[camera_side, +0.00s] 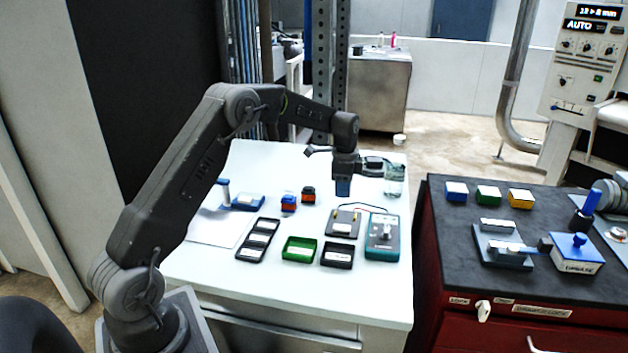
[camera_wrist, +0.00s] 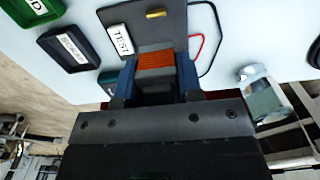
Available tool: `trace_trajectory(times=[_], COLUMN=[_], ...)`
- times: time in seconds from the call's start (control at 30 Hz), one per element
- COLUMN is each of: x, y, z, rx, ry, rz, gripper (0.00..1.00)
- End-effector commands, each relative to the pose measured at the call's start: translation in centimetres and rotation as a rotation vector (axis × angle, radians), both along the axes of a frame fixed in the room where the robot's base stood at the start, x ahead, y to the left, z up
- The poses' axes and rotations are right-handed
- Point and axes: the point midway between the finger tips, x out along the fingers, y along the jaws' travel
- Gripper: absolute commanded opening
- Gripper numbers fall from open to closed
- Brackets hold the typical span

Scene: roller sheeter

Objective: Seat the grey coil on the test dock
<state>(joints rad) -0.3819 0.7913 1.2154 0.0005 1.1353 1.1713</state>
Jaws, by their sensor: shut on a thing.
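My gripper (camera_side: 343,187) is above the table, behind and above the test dock (camera_side: 342,222) in the side view. Its blue fingers are shut on the grey coil (camera_wrist: 157,62), which shows in the wrist view as an orange winding with a dark grey body between the fingers. In the side view the fingers hide most of the coil. The dock is a dark plate with a white label; in the wrist view its plate (camera_wrist: 182,22) shows a TEST label and a brass contact just beyond the coil. The coil's lower end and any contact with the dock are hidden.
A teal meter (camera_side: 382,238) stands right of the dock, with wires nearby. A black tray (camera_side: 337,256), a green tray (camera_side: 299,249) and a slotted tray (camera_side: 258,240) lie in front and left. A glass jar (camera_side: 394,181) stands behind.

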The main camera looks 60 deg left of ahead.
Motion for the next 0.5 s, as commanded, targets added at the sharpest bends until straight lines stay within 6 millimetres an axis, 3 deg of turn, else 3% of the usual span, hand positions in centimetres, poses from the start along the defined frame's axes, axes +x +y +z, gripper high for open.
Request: trace_trajectory(times=[0.1,0.5], x=[0.6,0.6], y=[-0.8,-0.8], z=[-0.3,-3.7], rx=[0.0,-0.001], ry=[0.0,0.001], rz=[0.004,0.005], gripper=[0.06,0.06])
